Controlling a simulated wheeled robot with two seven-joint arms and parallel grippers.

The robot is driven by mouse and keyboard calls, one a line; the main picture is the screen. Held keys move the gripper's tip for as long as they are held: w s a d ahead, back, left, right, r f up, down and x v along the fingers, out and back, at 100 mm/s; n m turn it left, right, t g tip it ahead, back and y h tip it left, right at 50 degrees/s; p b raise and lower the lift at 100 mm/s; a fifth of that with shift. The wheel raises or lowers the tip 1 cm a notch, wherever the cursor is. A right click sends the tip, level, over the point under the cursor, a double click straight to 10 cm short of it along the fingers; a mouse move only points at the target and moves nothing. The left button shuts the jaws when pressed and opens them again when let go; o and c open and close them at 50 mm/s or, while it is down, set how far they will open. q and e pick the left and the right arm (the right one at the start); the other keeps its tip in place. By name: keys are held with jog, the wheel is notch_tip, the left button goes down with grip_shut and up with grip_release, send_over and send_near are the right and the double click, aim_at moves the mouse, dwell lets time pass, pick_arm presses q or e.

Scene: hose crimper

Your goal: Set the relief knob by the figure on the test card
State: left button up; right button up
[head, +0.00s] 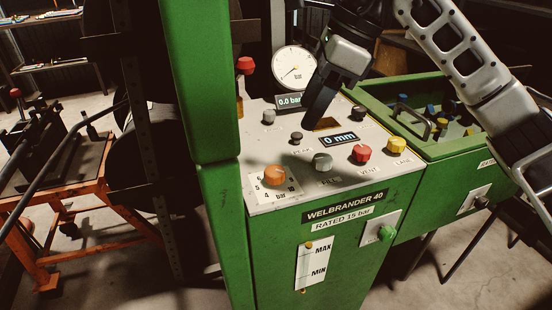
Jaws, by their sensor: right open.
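An orange knob (274,175) sits on a white plate (263,190) with figures and the word bar, at the front left of the sloped grey panel (340,180). I take it to be the relief knob; its exact setting is too small to read. My right gripper (318,118) hangs over the back middle of the panel, open and empty, above and to the right of the knob and apart from it. I cannot make out a test card; a front label (336,224) reads RATED 15 bar. My left gripper is not in view.
Grey (322,162), red (362,153) and yellow (396,146) knobs line the panel's front. The displays read 0.0 bar (289,101) and 0 mm (340,140). A round gauge (294,68) stands behind. A green post (203,90) rises close on the left.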

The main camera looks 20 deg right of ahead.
aim_at(275, 170)
jog(key=x, duration=1.3)
jog(key=shift+a+f+p, duration=0.2)
jog(key=shift+f+p, duration=0.05)
jog(key=shift+p, duration=0.1)
jog(key=shift+c, duration=0.2)
jog(key=c, duration=0.9)
